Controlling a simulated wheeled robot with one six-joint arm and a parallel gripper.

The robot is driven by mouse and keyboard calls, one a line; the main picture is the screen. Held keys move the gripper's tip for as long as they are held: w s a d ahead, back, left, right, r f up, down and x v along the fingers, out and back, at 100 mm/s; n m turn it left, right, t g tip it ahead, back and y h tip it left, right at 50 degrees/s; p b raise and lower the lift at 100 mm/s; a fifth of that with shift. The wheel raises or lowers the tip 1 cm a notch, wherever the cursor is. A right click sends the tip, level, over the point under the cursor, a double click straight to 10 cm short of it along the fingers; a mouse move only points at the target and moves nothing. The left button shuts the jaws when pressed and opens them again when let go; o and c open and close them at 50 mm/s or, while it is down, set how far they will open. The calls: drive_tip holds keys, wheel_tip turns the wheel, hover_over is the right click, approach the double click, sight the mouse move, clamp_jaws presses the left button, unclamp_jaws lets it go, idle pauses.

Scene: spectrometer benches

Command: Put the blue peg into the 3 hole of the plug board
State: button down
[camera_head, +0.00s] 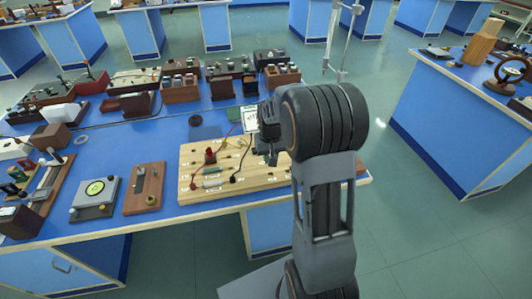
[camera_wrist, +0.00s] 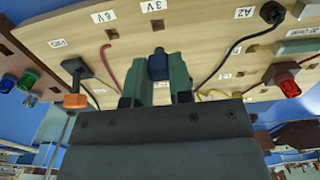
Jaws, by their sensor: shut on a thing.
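The plug board (camera_head: 262,178) is a pale wooden panel on the front edge of the blue bench. It also fills the upper part of the wrist view (camera_wrist: 200,40). My gripper (camera_wrist: 157,88) is shut on the blue peg (camera_wrist: 158,64), which stands between its two green fingers. The dark hole by the 3 V label (camera_wrist: 153,24) lies just above the peg in the wrist view. Peg and hole look apart. In the head view my gripper (camera_head: 268,150) is over the board's right part, and the peg cannot be made out.
Black plugs (camera_wrist: 271,12) and a red terminal (camera_wrist: 286,82) stand on the board, with red and black wires nearby. Wooden and metal instruments (camera_head: 143,188) stand left of the board. More boxes line the back of the bench. The floor (camera_head: 420,220) at right is clear.

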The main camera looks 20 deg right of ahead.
drive_tip(key=shift+d+f+b, duration=0.15)
drive_tip(key=shift+f+b, duration=0.4)
drive_tip(key=shift+f, duration=0.05)
drive_tip(key=shift+f+b, duration=1.85)
drive_tip(key=shift+f, duration=0.75)
drive_tip(key=c, duration=0.9)
unclamp_jaws()
drive_tip(key=shift+c, duration=0.2)
wheel_tip(320, 180, up, 14)
drive_tip(key=shift+f+p, duration=0.1)
drive_tip(key=shift+p, duration=0.2)
